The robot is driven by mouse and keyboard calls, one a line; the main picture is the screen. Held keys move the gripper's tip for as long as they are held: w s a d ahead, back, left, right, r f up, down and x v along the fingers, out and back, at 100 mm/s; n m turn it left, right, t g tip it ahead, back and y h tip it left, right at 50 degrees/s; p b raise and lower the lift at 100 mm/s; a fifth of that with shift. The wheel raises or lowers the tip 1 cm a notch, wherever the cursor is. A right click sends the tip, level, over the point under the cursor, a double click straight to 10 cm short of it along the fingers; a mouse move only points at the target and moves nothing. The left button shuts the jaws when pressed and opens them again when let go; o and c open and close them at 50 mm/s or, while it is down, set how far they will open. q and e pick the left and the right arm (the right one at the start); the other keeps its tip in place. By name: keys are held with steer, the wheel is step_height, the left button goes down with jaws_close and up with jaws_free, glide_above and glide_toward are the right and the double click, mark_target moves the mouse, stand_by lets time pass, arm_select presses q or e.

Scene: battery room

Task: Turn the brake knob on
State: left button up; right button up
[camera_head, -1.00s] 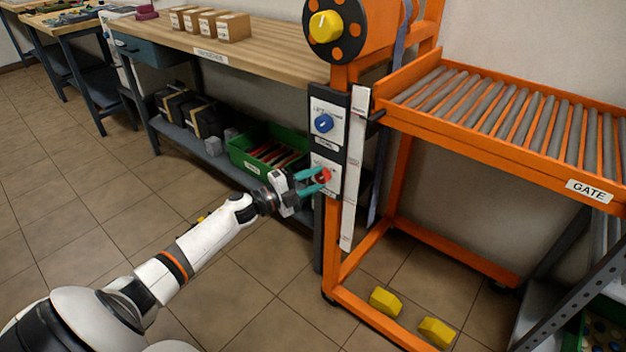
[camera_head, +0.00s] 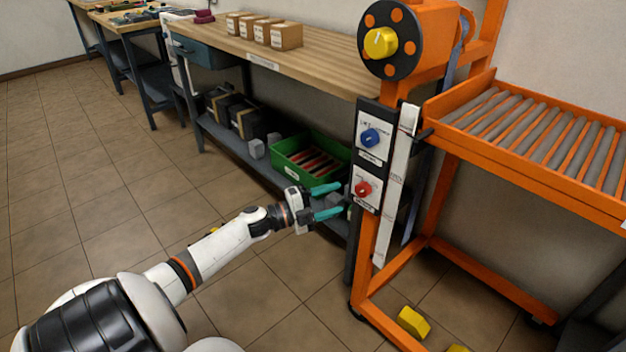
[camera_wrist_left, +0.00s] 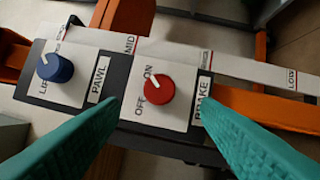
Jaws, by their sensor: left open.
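The red brake knob (camera_head: 363,189) sits on the lower white plate of the dark panel on the orange post. It also shows in the left wrist view (camera_wrist_left: 155,98), beside OFF and ON lettering and a BRAKE label (camera_wrist_left: 203,100). Its white mark points to the upper left there and seems nearer ON than OFF. My left gripper (camera_head: 341,200) is open and empty, with teal fingers apart, just left of the knob in the head view. In the wrist view the knob shows beyond and between the fingers, clear of both. My right gripper is not in view.
A blue pawl knob (camera_head: 370,138) is above the brake knob. A drum with a yellow knob (camera_head: 380,42) tops the post. A roller conveyor (camera_head: 540,130) stands right. A green crate (camera_head: 290,165) sits on the bench's lower shelf. Floor at left is clear.

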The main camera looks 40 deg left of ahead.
arm_select(q)
steer(key=v, duration=0.5)
steer(key=shift+s+a+p, duration=0.15)
steer(key=shift+s+p, duration=0.15)
steer(key=shift+s, duration=0.1)
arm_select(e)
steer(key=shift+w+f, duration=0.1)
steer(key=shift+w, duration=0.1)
